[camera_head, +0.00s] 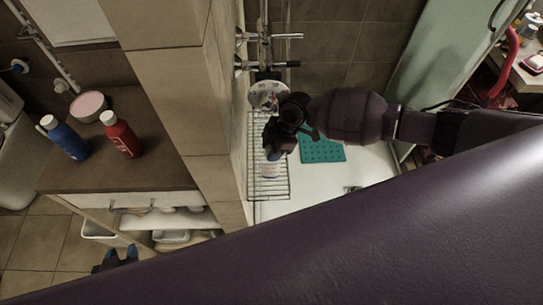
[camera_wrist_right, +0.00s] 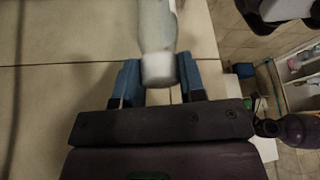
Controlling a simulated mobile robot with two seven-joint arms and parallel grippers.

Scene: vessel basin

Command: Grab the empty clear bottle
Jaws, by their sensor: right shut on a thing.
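The clear, pale bottle (camera_wrist_right: 157,40) is upright in the right wrist view, between the blue fingers of my right gripper (camera_wrist_right: 158,82). The fingers are shut on it. In the head view my right gripper (camera_head: 274,153) is over the wire rack, and a pale part of the bottle (camera_head: 269,171) shows just below it. Most of the bottle is hidden there by the gripper.
The wire rack (camera_head: 258,192) hangs beside the tiled wall edge, with a patterned round item (camera_head: 264,95) on its far end. A teal mat (camera_head: 322,147) lies in the white basin. A blue bottle (camera_head: 65,138) and a red bottle (camera_head: 121,136) stand on the left counter (camera_head: 160,165).

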